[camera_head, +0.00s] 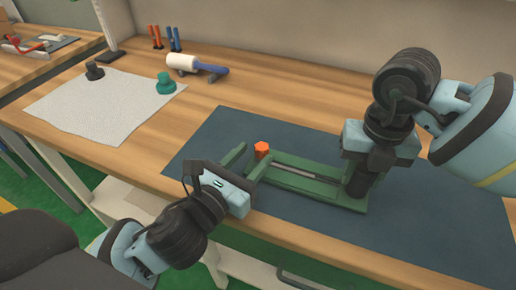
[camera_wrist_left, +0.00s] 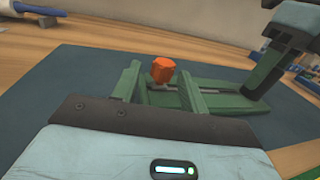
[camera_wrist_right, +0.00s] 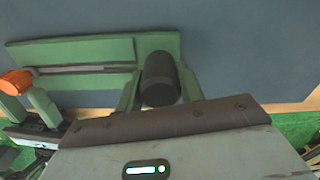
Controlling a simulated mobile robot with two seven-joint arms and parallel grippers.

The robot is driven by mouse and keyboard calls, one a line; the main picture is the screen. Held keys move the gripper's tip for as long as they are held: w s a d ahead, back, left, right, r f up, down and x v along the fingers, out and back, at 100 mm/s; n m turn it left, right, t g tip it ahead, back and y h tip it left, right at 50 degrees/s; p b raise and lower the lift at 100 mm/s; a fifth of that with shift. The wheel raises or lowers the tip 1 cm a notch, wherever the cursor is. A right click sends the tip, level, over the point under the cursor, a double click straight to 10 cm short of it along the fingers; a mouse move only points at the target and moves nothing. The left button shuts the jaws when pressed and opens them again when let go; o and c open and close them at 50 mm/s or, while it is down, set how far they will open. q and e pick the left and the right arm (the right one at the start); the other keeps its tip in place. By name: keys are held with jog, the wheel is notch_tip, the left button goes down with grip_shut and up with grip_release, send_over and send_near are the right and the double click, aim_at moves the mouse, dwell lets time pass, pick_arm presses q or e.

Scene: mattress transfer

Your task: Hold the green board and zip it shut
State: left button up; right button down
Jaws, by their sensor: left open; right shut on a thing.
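The green board (camera_head: 318,169) lies on a dark mat, with a pale zipper-like strip along a slot down its middle. An orange tab (camera_head: 262,147) stands at the board's left end. My left gripper (camera_head: 247,160) is open beside the tab; in the left wrist view the orange tab (camera_wrist_left: 163,70) shows between and just beyond its fingers, with no clear contact. My right gripper (camera_wrist_right: 160,82) is shut on a black cylindrical post (camera_wrist_right: 158,70) at the board's right end. In the right wrist view the orange tab (camera_wrist_right: 16,82) is at the far left.
The dark mat (camera_head: 440,220) leaves free room around the board. At the back left are a grey cloth (camera_head: 95,112), a dark knob (camera_head: 94,70), a green knob (camera_head: 165,83), a white roller (camera_head: 182,62) and upright small tools (camera_head: 157,38). The wooden table's front edge is close.

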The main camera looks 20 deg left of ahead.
pick_arm(q)
jog(key=shift+s+a, duration=0.2)
jog(key=shift+s, duration=0.75)
jog(key=shift+s+a, duration=0.2)
jog(key=shift+s, duration=0.7)
pick_arm(e)
jog(key=c, duration=0.8)
grip_release()
jog(key=shift+r, duration=0.1)
notch_tip(320, 180, up, 12)
jog(key=shift+f, duration=0.1)
